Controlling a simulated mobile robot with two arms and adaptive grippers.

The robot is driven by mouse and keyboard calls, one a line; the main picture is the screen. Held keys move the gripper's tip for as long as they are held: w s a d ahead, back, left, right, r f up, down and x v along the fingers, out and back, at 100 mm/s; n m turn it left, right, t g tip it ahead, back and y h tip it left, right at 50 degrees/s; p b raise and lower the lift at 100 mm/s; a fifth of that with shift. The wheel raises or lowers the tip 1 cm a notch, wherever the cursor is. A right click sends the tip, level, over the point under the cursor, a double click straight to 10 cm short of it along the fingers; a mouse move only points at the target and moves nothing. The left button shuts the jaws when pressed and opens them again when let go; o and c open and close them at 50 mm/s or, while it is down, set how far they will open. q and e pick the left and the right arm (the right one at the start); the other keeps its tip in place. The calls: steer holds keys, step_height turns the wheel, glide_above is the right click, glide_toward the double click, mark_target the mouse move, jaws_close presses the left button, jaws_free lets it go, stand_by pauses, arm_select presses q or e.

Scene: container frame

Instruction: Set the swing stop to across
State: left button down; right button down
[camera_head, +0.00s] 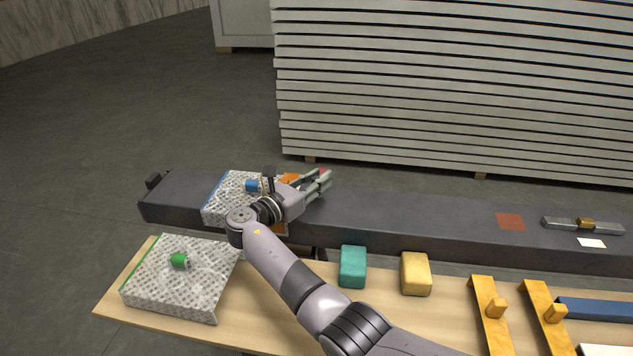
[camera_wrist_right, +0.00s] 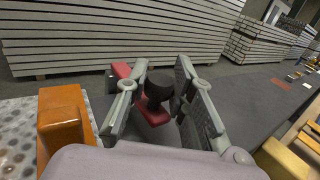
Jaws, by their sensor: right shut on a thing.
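The swing stop shows in the right wrist view as a red bar (camera_wrist_right: 122,71) with a dark round knob (camera_wrist_right: 158,86) on it. In the head view only a bit of red (camera_head: 322,172) shows behind the fingers, over the dark beam (camera_head: 400,218). My right gripper (camera_head: 318,184) reaches over the beam and is shut on the dark knob; its fingers (camera_wrist_right: 164,90) stand on either side of it. The gripper hides part of the bar, so its exact angle to the beam is hard to tell. My left gripper is not in view.
An orange block (camera_wrist_right: 62,118) stands beside the gripper, next to a patterned plate with a blue knob (camera_head: 252,186). Another patterned plate (camera_head: 150,290) with a green knob lies on the wooden bench (camera_head: 270,310), near teal (camera_head: 353,266) and yellow (camera_head: 415,274) blocks. Stacked panels (camera_head: 450,90) stand behind.

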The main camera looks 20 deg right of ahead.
steer(key=c, duration=1.3)
jaws_free()
steer(key=shift+w, duration=0.1)
steer(key=shift+c, duration=0.2)
steer(key=shift+v, duration=3.75)
